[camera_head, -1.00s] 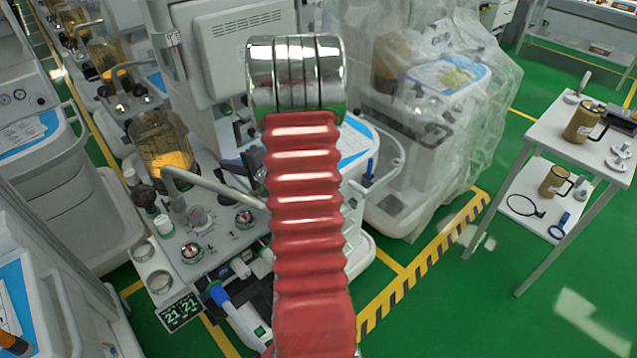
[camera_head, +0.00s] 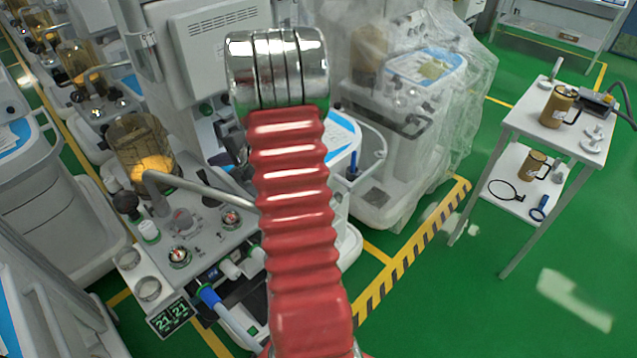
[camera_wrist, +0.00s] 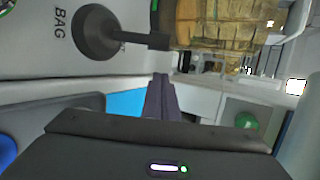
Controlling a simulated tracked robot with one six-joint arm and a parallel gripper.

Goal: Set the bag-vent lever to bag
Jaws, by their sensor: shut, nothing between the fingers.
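The bag-vent lever (camera_wrist: 135,37) shows in the wrist view at upper left. It is a dark round piece with a straight dark arm running right to a blocky end. The printed word BAG (camera_wrist: 58,24) is left of the round piece. My gripper (camera_wrist: 161,80) is shut and empty, its dark fingers together, tips just below the lever's blocky end in the picture. I cannot tell whether they touch it. An amber bellows canister (camera_wrist: 222,25) is behind the lever, and it also shows in the head view (camera_head: 140,150). My red arm hides part of the machine there.
The anaesthesia machine's panel (camera_head: 205,240) carries gauges, knobs and a bent metal tube (camera_head: 200,188). A plastic-covered cart (camera_head: 400,130) stands right of it. A white side table (camera_head: 545,130) with gold canisters is at the far right.

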